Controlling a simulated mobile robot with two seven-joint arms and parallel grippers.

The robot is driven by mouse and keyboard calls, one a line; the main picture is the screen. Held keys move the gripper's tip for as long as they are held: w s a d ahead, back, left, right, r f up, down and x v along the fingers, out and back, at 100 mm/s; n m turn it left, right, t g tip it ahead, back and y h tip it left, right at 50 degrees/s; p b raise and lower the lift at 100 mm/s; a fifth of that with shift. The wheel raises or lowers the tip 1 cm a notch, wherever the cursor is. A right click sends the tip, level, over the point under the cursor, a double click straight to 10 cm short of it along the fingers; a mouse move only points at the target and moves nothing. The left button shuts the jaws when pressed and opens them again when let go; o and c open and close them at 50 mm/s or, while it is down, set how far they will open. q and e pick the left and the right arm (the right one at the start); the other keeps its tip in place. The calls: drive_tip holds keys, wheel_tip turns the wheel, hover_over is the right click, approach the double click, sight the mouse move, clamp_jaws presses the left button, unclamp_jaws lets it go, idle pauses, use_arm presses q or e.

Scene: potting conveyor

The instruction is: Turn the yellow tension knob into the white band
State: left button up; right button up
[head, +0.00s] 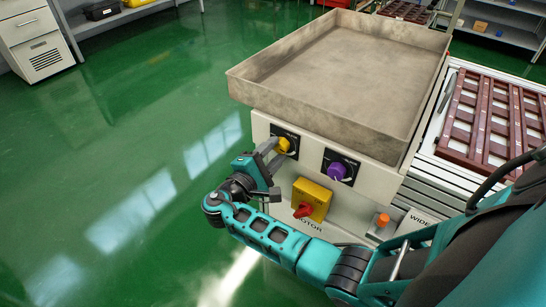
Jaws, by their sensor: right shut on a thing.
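The yellow tension knob (283,145) sits on a black dial plate (291,136) at the upper left of the machine's front panel. My right gripper (276,148) reaches it from the left, its fingers shut on the knob. A pale arc shows on the plate beside the knob, but the gripper partly covers the dial. I cannot tell which way the knob points or whether it lies within a white band. My left gripper is not in view.
A purple knob (337,171) is to the right on the same panel (380,184). Below are a red switch on a yellow box (311,200) and an orange button (382,220). A grey tray (240,91) tops the machine. Brown racks (470,154) lie right; green floor is clear left.

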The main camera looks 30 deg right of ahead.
drive_tip(key=m+b, duration=0.2)
drive_tip(key=m, duration=0.1)
drive_tip(key=shift+d+f+m, duration=0.1)
drive_tip(key=shift+m, duration=0.3)
drive_tip(key=shift+m+b, duration=0.9)
drive_tip(key=shift+m, duration=0.1)
drive_tip(key=shift+m+b, duration=0.3)
drive_tip(key=shift+m, duration=0.1)
drive_tip(key=shift+m+b, duration=0.9)
drive_tip(key=shift+m, duration=0.2)
drive_tip(key=shift+m+b, duration=0.55)
drive_tip(key=shift+m, duration=0.15)
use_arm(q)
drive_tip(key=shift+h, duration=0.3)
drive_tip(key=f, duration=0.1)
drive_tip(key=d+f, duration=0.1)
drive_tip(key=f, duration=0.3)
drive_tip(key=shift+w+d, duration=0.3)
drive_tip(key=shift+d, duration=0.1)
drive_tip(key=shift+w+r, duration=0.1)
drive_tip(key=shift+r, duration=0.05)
use_arm(e)
drive_tip(key=shift+r+m, duration=0.25)
drive_tip(key=shift+m, duration=0.05)
